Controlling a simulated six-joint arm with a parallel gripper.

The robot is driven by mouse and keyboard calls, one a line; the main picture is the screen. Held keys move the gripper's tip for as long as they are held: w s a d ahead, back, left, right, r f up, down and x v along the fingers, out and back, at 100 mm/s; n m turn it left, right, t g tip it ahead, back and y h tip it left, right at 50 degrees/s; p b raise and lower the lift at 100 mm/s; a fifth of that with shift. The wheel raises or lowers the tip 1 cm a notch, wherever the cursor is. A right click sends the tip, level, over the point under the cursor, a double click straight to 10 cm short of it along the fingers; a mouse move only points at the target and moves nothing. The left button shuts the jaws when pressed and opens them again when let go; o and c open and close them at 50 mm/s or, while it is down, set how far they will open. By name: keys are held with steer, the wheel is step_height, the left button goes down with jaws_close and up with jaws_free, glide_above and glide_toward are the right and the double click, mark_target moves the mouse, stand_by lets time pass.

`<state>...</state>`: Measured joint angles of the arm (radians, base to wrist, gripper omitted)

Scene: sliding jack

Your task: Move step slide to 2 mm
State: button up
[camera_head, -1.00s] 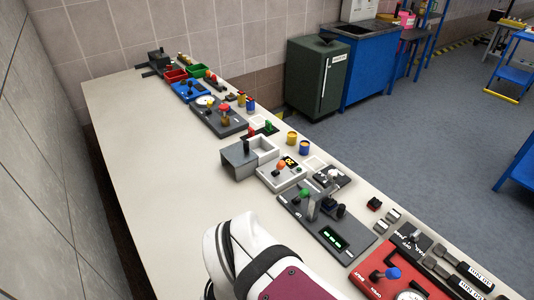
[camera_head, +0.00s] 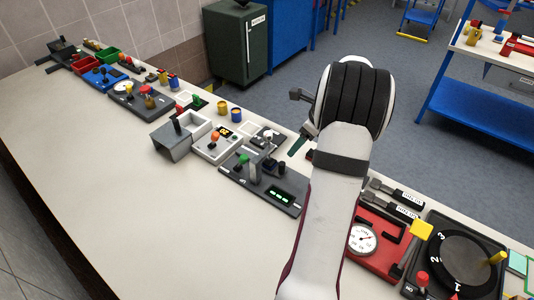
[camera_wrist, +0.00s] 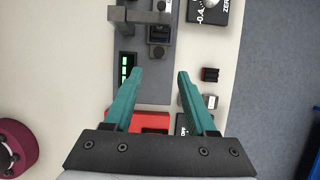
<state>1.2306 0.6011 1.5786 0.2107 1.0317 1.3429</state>
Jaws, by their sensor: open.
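A dark grey panel (camera_head: 232,173) carries a green-lit display (camera_head: 282,196), a green knob (camera_head: 243,160), an upright grey post (camera_head: 254,171) and a dark sliding block (camera_head: 271,164). I take this as the step slide unit, but no label or millimetre reading is legible. In the wrist view the panel (camera_wrist: 155,88) lies below my gripper (camera_wrist: 158,72), with the display (camera_wrist: 127,70) by the left finger and the dark block (camera_wrist: 160,34) ahead of the fingertips. My gripper is open and empty, apart from the block. In the head view one teal finger (camera_head: 298,146) shows near the panel's far side.
A red unit with a gauge (camera_head: 362,239) and a black rotary dial (camera_head: 462,262) lie right. The bench front (camera_head: 120,190) is clear.

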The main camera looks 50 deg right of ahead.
mark_target(283, 164)
steer(key=x, duration=1.2)
steer(key=shift+w+f, duration=0.1)
steer(key=shift+f, duration=0.3)
jaws_close()
stand_by(0.5)
